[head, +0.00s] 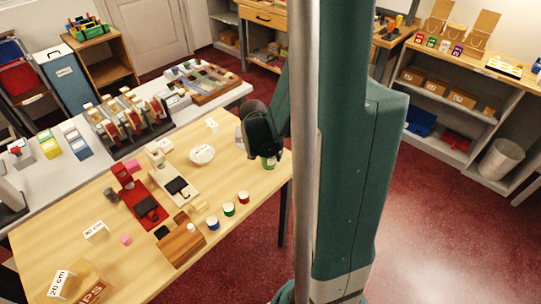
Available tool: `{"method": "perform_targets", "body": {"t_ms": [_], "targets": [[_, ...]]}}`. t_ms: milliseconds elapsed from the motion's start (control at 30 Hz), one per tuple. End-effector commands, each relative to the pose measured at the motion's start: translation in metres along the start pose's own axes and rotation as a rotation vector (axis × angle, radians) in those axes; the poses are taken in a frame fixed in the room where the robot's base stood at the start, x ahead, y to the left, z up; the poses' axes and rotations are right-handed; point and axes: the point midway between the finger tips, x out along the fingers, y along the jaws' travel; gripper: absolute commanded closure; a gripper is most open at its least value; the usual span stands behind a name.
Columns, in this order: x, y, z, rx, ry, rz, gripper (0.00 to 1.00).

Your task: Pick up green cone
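My gripper (266,150), dark and seen from behind, is over the far right end of the wooden table. A small green item (268,163) with a pale part shows just below it. The gripper hides most of this item, so I cannot tell whether it is a cone or whether the fingers touch it. Another small green piece with a pale top (229,209) stands at the table's right edge, between a blue one (213,223) and a red one (243,197). It is too small to tell its exact shape. The fingers are not clear.
On the wooden table (70,221) stand a red device (129,185), a white device (172,176), a white dish (202,154) and a wooden board (183,247). A dark rack (125,118) stands behind on the white counter. My arm and a pole block the middle right.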

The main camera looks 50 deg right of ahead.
Motion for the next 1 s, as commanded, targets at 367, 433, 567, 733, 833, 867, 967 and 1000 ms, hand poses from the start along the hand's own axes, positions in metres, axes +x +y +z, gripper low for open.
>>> {"method": "perform_targets", "body": {"t_ms": [367, 433, 567, 733, 833, 867, 967, 1000], "targets": [[-0.027, 0.000, -0.011, 0.000, 0.000, 0.000, 0.90], [-0.035, 0.001, -0.014, 0.000, 0.000, 0.000, 0.90], [-0.051, 0.001, -0.021, 0.000, 0.000, 0.000, 0.90], [-0.071, 0.000, -0.029, 0.000, 0.000, 0.000, 0.90], [-0.080, 0.000, -0.033, 0.000, 0.000, 0.000, 0.90], [-0.082, 0.000, -0.034, 0.000, 0.000, 0.000, 0.90], [-0.087, 0.000, -0.036, 0.000, 0.000, 0.000, 0.90], [-0.089, 0.000, -0.037, 0.000, 0.000, 0.000, 0.90]]}}
